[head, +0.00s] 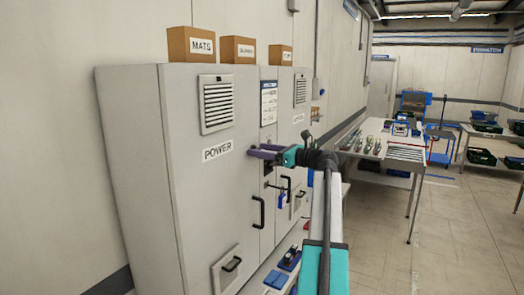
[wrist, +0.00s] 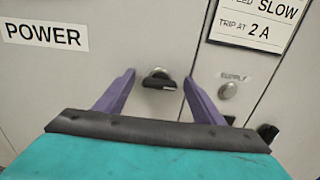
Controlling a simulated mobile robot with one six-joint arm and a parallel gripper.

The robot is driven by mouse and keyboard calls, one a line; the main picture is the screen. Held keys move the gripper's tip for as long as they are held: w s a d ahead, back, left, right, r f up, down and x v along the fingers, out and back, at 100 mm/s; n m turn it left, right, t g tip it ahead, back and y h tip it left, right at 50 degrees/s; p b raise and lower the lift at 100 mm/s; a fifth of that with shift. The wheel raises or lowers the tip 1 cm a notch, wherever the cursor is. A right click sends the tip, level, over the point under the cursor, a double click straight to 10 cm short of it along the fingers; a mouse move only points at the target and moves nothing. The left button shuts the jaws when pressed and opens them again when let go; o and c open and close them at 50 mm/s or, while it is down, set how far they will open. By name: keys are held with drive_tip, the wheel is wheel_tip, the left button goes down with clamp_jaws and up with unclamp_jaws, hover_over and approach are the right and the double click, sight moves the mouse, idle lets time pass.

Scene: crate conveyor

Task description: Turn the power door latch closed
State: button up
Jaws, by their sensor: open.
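The power door (head: 212,185) is a light grey cabinet door with a POWER label, seen upright and shut-looking in the head view. Its latch (wrist: 159,80) is a small dark handle on a round metal base, lying nearly level in the wrist view. My gripper (wrist: 155,82) is open, with one purple finger on each side of the latch. I cannot tell whether the fingers touch it. In the head view my gripper (head: 250,152) reaches the cabinet to the right of the POWER label and hides the latch.
A black door handle (head: 258,212) sits below my gripper. A supply button (wrist: 228,90) and a SLOW / TRIP AT 2 A card (wrist: 255,25) are to the right of the latch. Boxes (head: 191,45) stand on the cabinet top.

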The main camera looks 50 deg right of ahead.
drive_tip(key=c, duration=1)
drive_tip(key=shift+c, duration=0.2)
drive_tip(key=shift+n+b, duration=0.4)
drive_tip(key=shift+n, duration=0.1)
drive_tip(key=n+b, duration=1)
drive_tip(key=n, duration=0.1)
drive_tip(key=n+b, duration=0.4)
drive_tip(key=n, duration=0.1)
drive_tip(key=shift+s+a+f+n+b, duration=0.1)
drive_tip(key=shift+a+f+n+b, duration=0.2)
drive_tip(key=shift+n+b, duration=0.1)
